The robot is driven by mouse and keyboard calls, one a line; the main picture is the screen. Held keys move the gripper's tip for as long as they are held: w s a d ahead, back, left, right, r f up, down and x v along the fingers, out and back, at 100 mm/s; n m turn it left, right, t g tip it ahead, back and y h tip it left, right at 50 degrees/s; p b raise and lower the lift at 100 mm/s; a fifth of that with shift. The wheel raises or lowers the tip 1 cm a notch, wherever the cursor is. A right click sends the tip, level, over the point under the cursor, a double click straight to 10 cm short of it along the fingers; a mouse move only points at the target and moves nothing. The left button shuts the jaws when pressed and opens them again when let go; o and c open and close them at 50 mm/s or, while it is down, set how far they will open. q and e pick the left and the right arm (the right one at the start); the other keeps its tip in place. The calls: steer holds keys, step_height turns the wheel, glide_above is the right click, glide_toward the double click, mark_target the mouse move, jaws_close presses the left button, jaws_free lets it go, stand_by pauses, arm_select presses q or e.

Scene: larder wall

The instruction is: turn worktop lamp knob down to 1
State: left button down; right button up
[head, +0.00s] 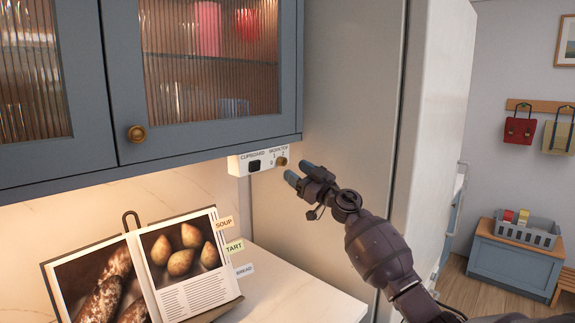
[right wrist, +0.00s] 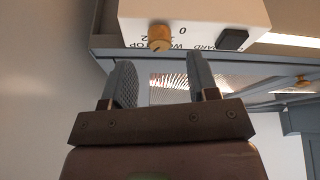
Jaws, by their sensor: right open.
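The worktop lamp knob (head: 281,162) is a small brass knob on the right end of a white switch box (head: 240,166) under the wall cupboard. Figures 0, 1 and 2 are printed around it. In the right wrist view the knob (right wrist: 160,33) sits just beyond the fingertips, roughly between them. I cannot tell surely which figure it points at. My right gripper (head: 299,173) is open and empty, just right of and slightly below the knob in the head view; in the right wrist view its fingers (right wrist: 160,70) stand apart without touching the knob. My left gripper is out of view.
A black cupboard switch (head: 254,166) sits left of the knob on the same box; it also shows in the right wrist view (right wrist: 232,40). The blue cupboard (head: 205,130) is directly above. A propped cookbook (head: 180,270) stands on the worktop (head: 290,290). A tall panel (head: 345,90) rises behind my right gripper.

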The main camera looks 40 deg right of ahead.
mark_target(285, 163)
steer(key=shift+x, duration=2)
